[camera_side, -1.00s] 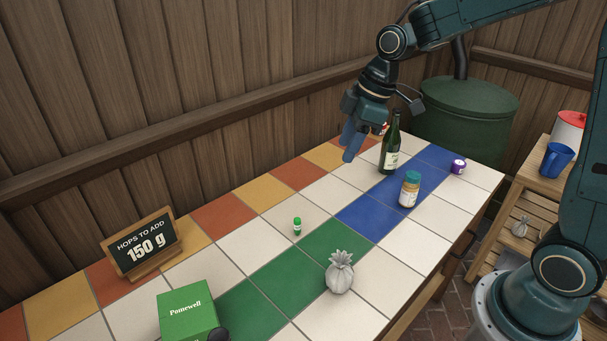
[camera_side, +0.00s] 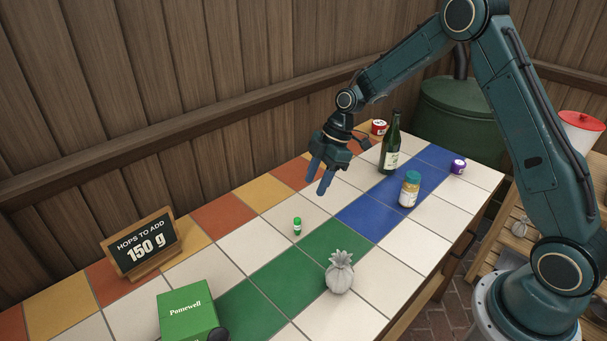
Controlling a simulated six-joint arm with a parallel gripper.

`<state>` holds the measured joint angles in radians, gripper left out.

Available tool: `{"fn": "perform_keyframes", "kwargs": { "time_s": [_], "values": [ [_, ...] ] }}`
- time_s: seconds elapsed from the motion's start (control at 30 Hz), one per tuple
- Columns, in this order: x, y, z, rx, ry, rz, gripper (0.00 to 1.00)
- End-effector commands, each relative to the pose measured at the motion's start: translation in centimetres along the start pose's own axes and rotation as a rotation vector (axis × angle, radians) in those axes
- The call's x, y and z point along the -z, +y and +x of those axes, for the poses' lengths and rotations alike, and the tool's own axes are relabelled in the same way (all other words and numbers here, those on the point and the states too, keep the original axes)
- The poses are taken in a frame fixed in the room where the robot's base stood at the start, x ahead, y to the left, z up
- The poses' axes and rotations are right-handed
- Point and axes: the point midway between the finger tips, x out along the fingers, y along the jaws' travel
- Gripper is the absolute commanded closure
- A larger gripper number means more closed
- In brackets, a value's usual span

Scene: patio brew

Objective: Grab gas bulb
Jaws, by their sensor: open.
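A small green bulb-like item (camera_side: 297,226) stands upright on a white tile near the middle of the table; it looks like the gas bulb, but it is too small to be sure. My gripper (camera_side: 316,184) is open and empty. It hangs above the tabletop, behind and a little to the right of the green item, fingers pointing down, apart from it.
A green bottle (camera_side: 390,148) and a yellowish jar (camera_side: 409,189) stand to the right, with a purple-lidded pot (camera_side: 458,166) beyond. A grey pineapple-shaped ornament (camera_side: 339,272), a green box (camera_side: 187,312) and a sign (camera_side: 141,246) stand nearer. White tiles around the green item are clear.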

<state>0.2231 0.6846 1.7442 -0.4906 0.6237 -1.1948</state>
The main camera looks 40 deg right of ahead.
Motion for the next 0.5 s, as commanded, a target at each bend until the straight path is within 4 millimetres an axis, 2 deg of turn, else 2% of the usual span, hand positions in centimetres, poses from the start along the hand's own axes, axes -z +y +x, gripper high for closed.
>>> {"fn": "perform_keyframes", "kwargs": {
  "time_s": [0.27, 0.5],
  "values": [
    [0.1, -0.1, 1.2, 0.003, 0.000, 0.000, 0.57],
    [0.0, -0.1, 4.6, 0.004, -0.001, 0.001, 0.57]
  ]
}}
